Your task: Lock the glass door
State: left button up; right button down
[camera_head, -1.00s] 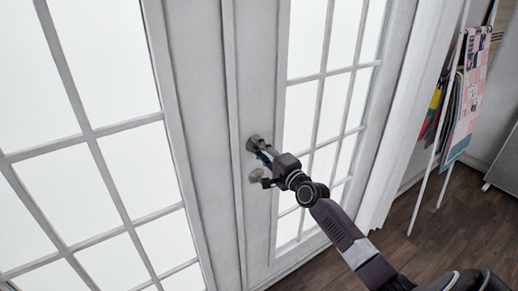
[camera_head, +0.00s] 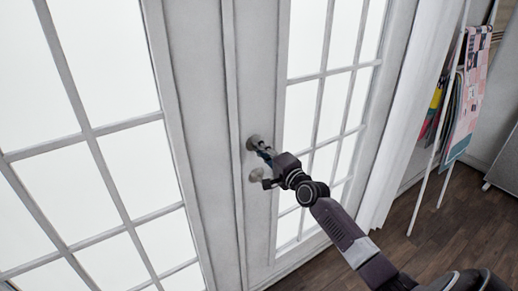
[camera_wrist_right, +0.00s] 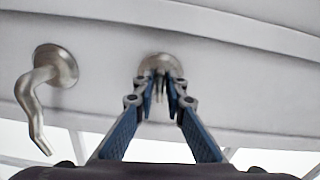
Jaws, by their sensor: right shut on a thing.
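The white glass door (camera_head: 257,80) with paned windows stands closed beside another paned door panel on the left. A round metal lock (camera_head: 254,142) is on its frame, and it shows in the wrist view (camera_wrist_right: 160,62) as a plate with a small turn piece. A metal lever handle (camera_head: 256,175) sits below the lock; in the wrist view the handle (camera_wrist_right: 48,80) is at the left, apart from the fingers. My right gripper (camera_head: 266,155) is at the lock, its blue fingertips (camera_wrist_right: 161,90) shut on the turn piece, which they partly hide. My left gripper is not in view.
A white curtain (camera_head: 402,120) hangs right of the door. A white rack (camera_head: 447,140) with colourful fabrics (camera_head: 468,100) stands farther right. The wooden floor (camera_head: 420,225) between the door and the rack is clear apart from my arm.

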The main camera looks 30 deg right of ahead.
jog(key=n, duration=0.4)
jog(key=shift+f+b, duration=0.1)
jog(key=shift+b, duration=0.25)
jog(key=n, duration=0.4)
jog(key=shift+n, duration=0.4)
jog(key=n, duration=0.4)
jog(key=shift+n, duration=1.9)
jog(key=c, duration=2.1)
grip_release()
jog(key=shift+s, duration=0.15)
